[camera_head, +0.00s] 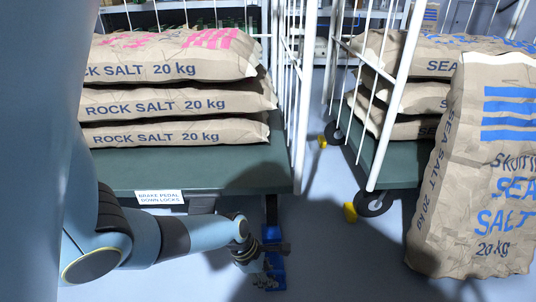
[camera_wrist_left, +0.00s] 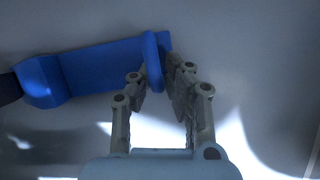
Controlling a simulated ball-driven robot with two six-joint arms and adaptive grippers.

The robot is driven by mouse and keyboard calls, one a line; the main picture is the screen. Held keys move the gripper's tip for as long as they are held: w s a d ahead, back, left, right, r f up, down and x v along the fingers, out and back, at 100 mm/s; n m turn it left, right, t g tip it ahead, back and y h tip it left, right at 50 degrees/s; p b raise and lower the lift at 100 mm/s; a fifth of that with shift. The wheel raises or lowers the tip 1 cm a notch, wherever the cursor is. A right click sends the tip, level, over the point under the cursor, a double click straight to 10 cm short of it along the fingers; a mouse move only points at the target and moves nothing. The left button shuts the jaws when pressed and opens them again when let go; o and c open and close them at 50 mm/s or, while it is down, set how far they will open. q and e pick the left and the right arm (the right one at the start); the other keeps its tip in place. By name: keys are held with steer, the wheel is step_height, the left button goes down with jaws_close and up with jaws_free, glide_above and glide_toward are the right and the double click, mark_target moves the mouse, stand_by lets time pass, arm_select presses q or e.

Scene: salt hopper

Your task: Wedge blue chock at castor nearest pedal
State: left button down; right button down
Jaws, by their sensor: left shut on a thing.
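The blue chock (camera_head: 275,262) is on or just above the floor below the front right corner of the left trolley (camera_head: 220,178). My left gripper (camera_head: 268,282) is shut on it. In the left wrist view the fingers (camera_wrist_left: 168,62) close on an upright blue piece of the chock (camera_wrist_left: 100,66). The chock's thick end points left, close to a dark rounded part (camera_wrist_left: 8,88), perhaps the castor; I cannot tell if they touch. A dark castor post (camera_head: 271,210) shows above the chock. The brake pedal label (camera_head: 159,197) is on the front edge; my arm hides what is below. My right gripper is not in view.
Rock salt sacks (camera_head: 175,104) lie on the left trolley. The right trolley (camera_head: 372,160) has yellow chocks (camera_head: 350,212) at its castors. A sea salt sack (camera_head: 480,170) leans at the right.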

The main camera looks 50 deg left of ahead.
arm_select(q)
steer(key=shift+w+a, duration=0.35)
steer(key=shift+a, duration=0.15)
steer(key=c, duration=1.3)
jaws_free()
steer(key=shift+s+d, duration=0.1)
steer(key=shift+s, duration=0.1)
steer(key=v, duration=1.1)
steer(key=shift+r, duration=0.35)
steer(key=shift+s, duration=0.15)
